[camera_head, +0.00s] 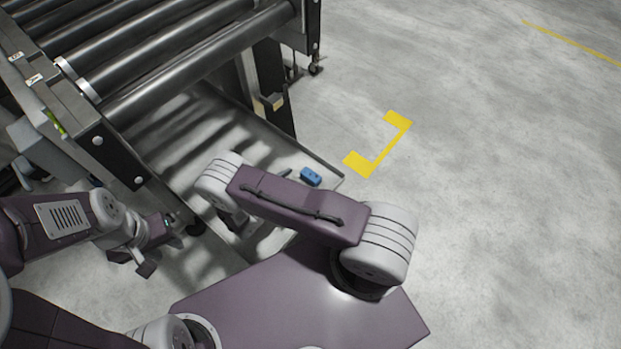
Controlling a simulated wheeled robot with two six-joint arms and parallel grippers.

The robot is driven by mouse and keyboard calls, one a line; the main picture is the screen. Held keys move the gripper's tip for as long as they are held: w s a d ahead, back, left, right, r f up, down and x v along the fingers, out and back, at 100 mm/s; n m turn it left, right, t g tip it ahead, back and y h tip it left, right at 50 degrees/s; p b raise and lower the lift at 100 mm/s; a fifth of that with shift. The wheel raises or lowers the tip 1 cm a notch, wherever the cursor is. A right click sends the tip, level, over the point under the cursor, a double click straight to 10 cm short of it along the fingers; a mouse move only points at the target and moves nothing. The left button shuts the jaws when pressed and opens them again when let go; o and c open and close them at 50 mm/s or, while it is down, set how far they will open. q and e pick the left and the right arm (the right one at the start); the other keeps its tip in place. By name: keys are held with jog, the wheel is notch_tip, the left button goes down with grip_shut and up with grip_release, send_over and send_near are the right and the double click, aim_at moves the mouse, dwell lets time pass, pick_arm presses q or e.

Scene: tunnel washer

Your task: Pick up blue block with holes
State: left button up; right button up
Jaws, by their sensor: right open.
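The small blue block (311,177) lies on the grey sloping sheet (325,168) below the roller conveyor, near the sheet's right edge. Its holes are too small to make out clearly. My right arm reaches across in front of it, and the arm's purple link hides most of my right gripper. A dark tip of the right gripper (285,173) shows just left of the block, apart from it; the gripper is open. My left gripper (150,255) is at the lower left, well away from the block, and its finger opening is unclear.
The roller conveyor (190,62) fills the upper left, with a dark leg (266,90) behind the sheet. A yellow floor marking (382,150) lies right of the sheet. The concrete floor (500,200) on the right is clear.

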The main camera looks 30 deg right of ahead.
aim_at(310, 176)
jog(key=b+x, duration=0.2)
jog(key=x, duration=0.3)
jog(key=shift+d+f, duration=0.15)
jog(key=shift+f, duration=0.1)
jog(key=c, duration=1.5)
jog(key=shift+r, duration=0.1)
jog(key=shift+c, duration=0.2)
notch_tip(310, 176, up, 5)
jog(key=p, duration=0.3)
jog(key=s+d+r+p, duration=0.4)
jog(key=s+d+r, duration=0.2)
jog(key=d, duration=0.3)
jog(key=shift+s, duration=0.55)
